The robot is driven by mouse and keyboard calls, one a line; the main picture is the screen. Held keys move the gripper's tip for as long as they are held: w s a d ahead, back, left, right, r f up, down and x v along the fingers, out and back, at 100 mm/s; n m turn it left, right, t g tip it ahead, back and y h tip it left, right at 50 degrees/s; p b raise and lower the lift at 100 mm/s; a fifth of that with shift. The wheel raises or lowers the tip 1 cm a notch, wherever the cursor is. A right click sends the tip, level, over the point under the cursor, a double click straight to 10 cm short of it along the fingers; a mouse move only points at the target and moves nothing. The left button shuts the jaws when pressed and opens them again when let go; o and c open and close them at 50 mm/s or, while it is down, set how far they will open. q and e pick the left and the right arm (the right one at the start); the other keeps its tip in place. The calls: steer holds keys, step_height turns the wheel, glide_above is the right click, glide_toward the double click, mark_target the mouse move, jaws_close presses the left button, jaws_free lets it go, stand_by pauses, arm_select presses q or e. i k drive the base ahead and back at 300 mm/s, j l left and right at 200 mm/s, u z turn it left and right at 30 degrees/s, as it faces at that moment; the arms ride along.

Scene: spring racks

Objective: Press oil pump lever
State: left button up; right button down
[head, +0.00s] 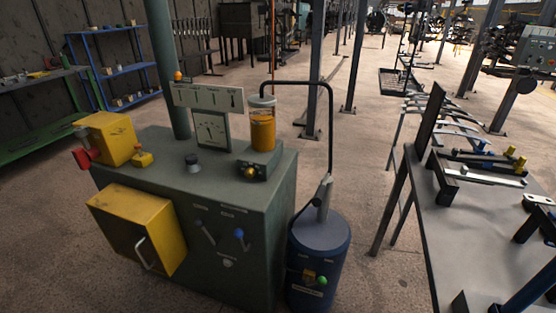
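A dark blue oil drum (318,262) stands on the floor at the right side of a green machine cabinet. A grey pump piece (324,197) rises from its lid, with a thin dark rod beside it that may be the lever; I cannot tell for sure. A black pipe (330,120) runs from the pump up and over to a clear cup of orange oil (262,124) on the cabinet. The drum's front has a small green knob and an orange part. Neither of my grippers is in view.
The green cabinet (240,245) carries gauges, a yellow box and a yellow door with a handle. A grey workbench (440,235) with tools stands at right. Shelves (110,70) line the left wall. A strip of bare floor lies between drum and workbench.

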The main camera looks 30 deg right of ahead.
mark_target(317, 199)
steer(key=z, duration=1.2)
